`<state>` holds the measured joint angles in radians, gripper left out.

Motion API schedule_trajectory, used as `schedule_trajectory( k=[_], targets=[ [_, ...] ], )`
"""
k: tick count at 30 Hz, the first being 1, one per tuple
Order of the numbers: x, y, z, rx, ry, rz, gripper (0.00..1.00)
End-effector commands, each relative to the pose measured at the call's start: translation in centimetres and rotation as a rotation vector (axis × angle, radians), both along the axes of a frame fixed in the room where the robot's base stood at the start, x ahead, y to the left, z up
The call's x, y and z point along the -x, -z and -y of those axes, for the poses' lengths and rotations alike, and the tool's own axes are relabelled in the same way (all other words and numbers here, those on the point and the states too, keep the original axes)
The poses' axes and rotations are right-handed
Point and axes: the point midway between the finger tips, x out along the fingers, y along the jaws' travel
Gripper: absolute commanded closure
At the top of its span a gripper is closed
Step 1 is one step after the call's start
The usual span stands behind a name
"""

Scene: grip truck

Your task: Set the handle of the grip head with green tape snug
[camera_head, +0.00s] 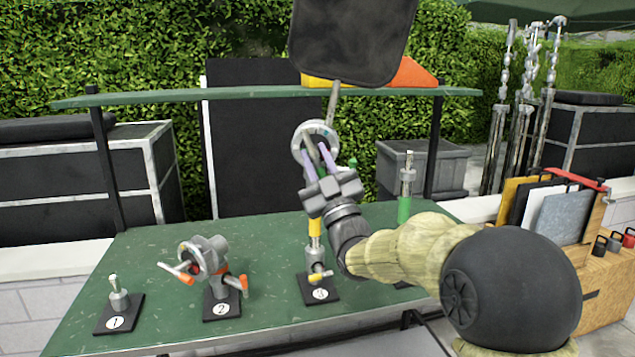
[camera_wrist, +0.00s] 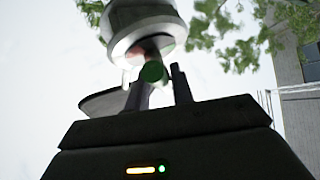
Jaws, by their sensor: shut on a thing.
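The grip head (camera_head: 313,137) is a round grey metal disc on top of the post at stand 3, with a rod leading up to a dark panel (camera_head: 350,42). A green-taped handle shows at the disc, partly hidden by my fingers. My gripper (camera_head: 320,160) reaches up to it from the front and is shut on the handle. In the wrist view, the round green handle end (camera_wrist: 152,72) sits between the fingertips of my gripper (camera_wrist: 158,84), just below the blurred metal head (camera_wrist: 146,30). How tight the handle is cannot be seen.
Stand 1 (camera_head: 119,301) is bare; stand 2 (camera_head: 222,295) carries a grip head with orange handles (camera_head: 178,273). Stand 3's post has a yellow band (camera_head: 315,228). A green-banded post (camera_head: 405,205) stands to its right, behind my arm. The green table (camera_head: 150,255) has free room at the left.

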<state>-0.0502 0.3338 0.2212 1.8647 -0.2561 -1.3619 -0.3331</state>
Motion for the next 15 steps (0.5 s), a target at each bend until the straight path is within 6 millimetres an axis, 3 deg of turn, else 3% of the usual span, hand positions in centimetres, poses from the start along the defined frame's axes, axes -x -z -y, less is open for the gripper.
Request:
schedule_trajectory(
  k=[1,15],
  targets=[
    [-0.01,0.98,-0.04,-0.031,-0.004,0.000,0.99],
    [-0.08,1.00,-0.39,-0.353,-0.035,-0.002,0.99]
  ],
)
